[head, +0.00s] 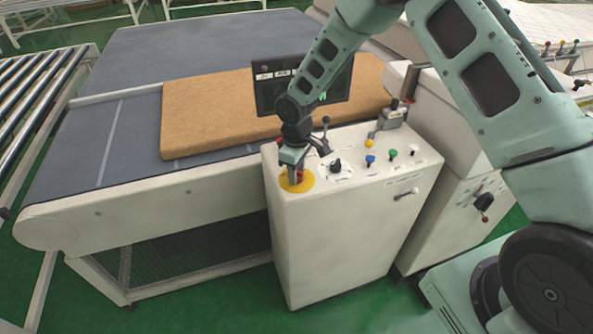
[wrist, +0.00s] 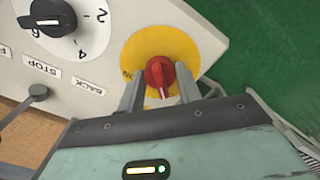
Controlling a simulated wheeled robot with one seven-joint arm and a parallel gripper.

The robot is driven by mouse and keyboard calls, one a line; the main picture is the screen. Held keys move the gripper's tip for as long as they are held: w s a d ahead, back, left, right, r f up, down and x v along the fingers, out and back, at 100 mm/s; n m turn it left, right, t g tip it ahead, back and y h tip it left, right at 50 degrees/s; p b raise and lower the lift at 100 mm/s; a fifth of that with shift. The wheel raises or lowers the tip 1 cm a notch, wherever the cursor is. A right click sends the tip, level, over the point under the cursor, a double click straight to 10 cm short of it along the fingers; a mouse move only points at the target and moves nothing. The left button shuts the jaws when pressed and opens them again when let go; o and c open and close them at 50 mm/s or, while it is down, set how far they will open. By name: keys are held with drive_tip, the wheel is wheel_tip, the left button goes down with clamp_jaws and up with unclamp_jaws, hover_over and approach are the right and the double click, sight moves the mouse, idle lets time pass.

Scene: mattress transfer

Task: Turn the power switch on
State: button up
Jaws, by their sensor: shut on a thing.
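The power switch is a red rotary knob (wrist: 160,72) with a white pointer mark, set on a yellow round plate (wrist: 135,52). In the wrist view the white mark points toward the bottom of the picture. In the head view the knob (head: 299,177) and plate (head: 304,186) are at the near left corner of the white control cabinet's top (head: 340,215). My gripper (wrist: 159,85) reaches down over the plate, one finger on each side of the knob, shut on it. In the head view my gripper (head: 291,172) partly hides the knob.
A black dial (wrist: 52,17), coloured buttons (head: 370,159) and a lever (head: 325,125) share the panel. A dark screen (head: 270,88) stands behind. A brown mattress (head: 215,110) lies on the grey conveyor (head: 130,125). A second cabinet (head: 455,205) stands at the right.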

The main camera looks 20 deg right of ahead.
drive_tip(key=shift+m, duration=0.3)
drive_tip(key=m+b, duration=0.3)
drive_tip(key=shift+f, duration=0.15)
drive_tip(key=m+b, duration=0.2)
drive_tip(key=m, duration=0.3)
drive_tip(key=m+b, duration=0.1)
drive_tip(key=m, duration=0.3)
drive_tip(key=shift+m, duration=0.3)
drive_tip(key=m, duration=0.4)
drive_tip(key=shift+r+m, duration=0.2)
drive_tip(key=shift+m, duration=0.1)
drive_tip(key=o, duration=1)
wheel_tip(320, 180, up, 17)
drive_tip(key=shift+r+b, duration=0.2)
drive_tip(key=shift+b, duration=1.05)
